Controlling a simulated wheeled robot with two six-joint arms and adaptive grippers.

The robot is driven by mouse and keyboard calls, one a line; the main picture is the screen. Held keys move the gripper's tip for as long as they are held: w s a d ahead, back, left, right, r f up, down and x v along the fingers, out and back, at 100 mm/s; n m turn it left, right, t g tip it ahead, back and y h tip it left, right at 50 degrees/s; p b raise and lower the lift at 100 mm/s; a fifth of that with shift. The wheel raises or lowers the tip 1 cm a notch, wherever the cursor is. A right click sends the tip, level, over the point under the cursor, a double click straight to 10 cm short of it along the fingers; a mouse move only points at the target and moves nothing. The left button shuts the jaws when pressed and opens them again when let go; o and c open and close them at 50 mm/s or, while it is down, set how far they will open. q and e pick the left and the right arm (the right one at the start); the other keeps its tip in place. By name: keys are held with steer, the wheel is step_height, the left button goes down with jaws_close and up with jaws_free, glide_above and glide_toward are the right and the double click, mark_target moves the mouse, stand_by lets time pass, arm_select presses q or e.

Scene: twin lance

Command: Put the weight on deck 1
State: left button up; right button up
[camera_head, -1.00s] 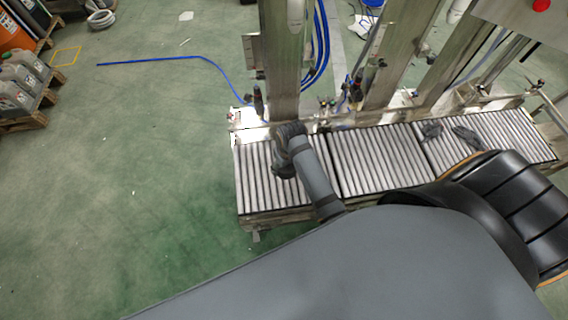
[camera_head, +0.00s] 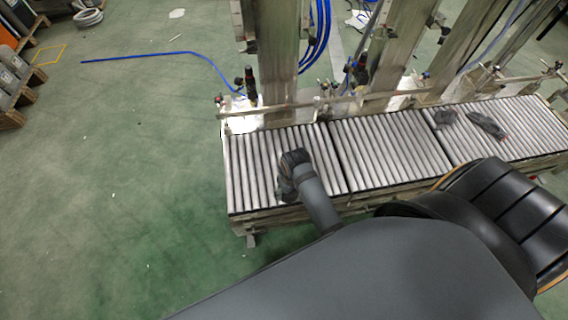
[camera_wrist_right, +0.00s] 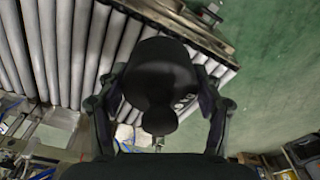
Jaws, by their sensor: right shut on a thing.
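The dark weight (camera_wrist_right: 158,75), round with a small knob, is between the fingers of my right gripper in the right wrist view. My right gripper (camera_head: 291,176) shows in the head view over the leftmost roller deck section (camera_head: 245,165), and the wrist view shows rollers (camera_wrist_right: 65,50) behind the weight. The weight can hardly be told from the gripper in the head view. I cannot tell whether the weight touches the rollers. No deck number can be read. My left gripper is not in view.
The middle roller section (camera_head: 390,150) is bare. The right section (camera_head: 530,130) bears two dark grey, glove-like things (camera_head: 445,118) (camera_head: 487,125). Metal posts (camera_head: 275,70) and a rail stand along the far edge. Green floor lies open at the left.

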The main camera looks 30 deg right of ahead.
steer(key=w+a+f+b, duration=0.1)
steer(key=w+f+b, duration=0.1)
steer(key=w+f, duration=0.1)
steer(key=w+a+f+b, duration=0.1)
steer(key=w+f+b, duration=0.1)
steer(key=w, duration=0.3)
steer(key=w+a+f+b, duration=0.1)
steer(key=w+f+b, duration=0.1)
steer(key=w+f, duration=0.1)
steer(key=shift+w+a+f, duration=0.1)
steer(key=shift+w+f, duration=0.25)
steer(key=shift+w, duration=0.5)
steer(key=shift+w+f, duration=0.1)
steer(key=shift+w, duration=0.05)
steer(key=shift+w+a+f, duration=0.1)
steer(key=shift+f, duration=0.1)
step_height(320, 180, down, 3)
steer(key=shift+w+r+b, duration=0.1)
steer(key=shift+w+b, duration=0.05)
steer(key=shift+b, duration=0.65)
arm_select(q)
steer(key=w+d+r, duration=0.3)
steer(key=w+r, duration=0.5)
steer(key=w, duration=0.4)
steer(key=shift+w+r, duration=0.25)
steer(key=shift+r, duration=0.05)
arm_select(e)
steer(key=shift+f, duration=0.2)
steer(key=o, duration=1.8)
steer(key=shift+s+f, duration=0.2)
